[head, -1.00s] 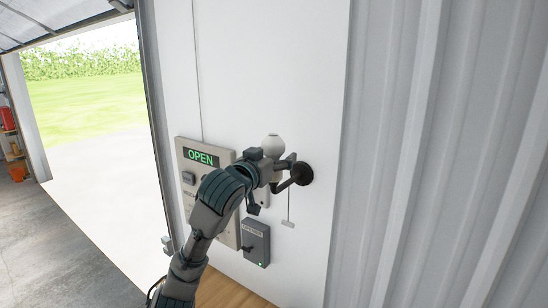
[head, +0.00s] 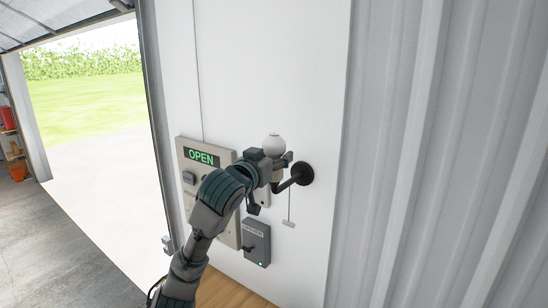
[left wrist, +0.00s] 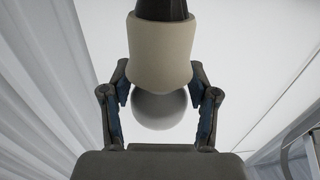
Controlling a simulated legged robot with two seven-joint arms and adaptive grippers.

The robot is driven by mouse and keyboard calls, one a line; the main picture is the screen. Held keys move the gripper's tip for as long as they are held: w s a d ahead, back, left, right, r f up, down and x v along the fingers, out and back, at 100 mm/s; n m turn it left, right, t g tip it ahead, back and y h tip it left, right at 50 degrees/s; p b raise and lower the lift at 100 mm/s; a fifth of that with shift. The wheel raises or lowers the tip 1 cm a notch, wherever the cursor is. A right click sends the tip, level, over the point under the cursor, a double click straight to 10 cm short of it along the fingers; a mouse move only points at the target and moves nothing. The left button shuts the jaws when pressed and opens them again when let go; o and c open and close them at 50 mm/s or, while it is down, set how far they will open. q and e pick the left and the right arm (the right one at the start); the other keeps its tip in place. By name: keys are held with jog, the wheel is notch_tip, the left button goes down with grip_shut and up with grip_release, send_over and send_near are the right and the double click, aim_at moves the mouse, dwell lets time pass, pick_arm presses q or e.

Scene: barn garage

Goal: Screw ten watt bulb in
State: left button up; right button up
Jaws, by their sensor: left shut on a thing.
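In the left wrist view the bulb's globe (left wrist: 160,113) lies between the fingers of my left gripper (left wrist: 160,88). It lines up with a cream socket (left wrist: 160,57) on a dark stem (left wrist: 161,9). My right gripper is not in view.
A pull cord with a small tag (head: 289,223) hangs below the lamp. Left of it are a control panel (head: 190,150) reading OPEN and a grey switch box (head: 257,242). The garage doorway (head: 90,110) is open at the left. Ribbed wall fills the right.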

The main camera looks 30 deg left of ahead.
pick_arm(q)
jog(key=m+h+p, duration=0.1)
jog(key=m+h, duration=0.1)
jog(key=h, duration=0.2)
jog(key=shift+m, duration=0.3)
jog(key=m+g+h+p, duration=0.1)
jog(key=m+h+p, duration=0.1)
jog(key=h, duration=0.1)
jog(key=shift+h, duration=0.4)
jog(key=shift+m+g+h+p, duration=0.3)
jog(key=shift+m+g+h, duration=0.1)
jog(key=shift+m+h, duration=0.15)
jog(key=shift+f, duration=0.1)
jog(key=shift+m+g+h+p, duration=0.5)
jog(key=shift+m+h+p, duration=0.2)
jog(key=shift+h, duration=0.15)
jog(key=m+g+h, duration=0.4)
jog(key=g+h, duration=0.1)
jog(key=shift+m, duration=0.35)
jog(key=o, duration=0.9)
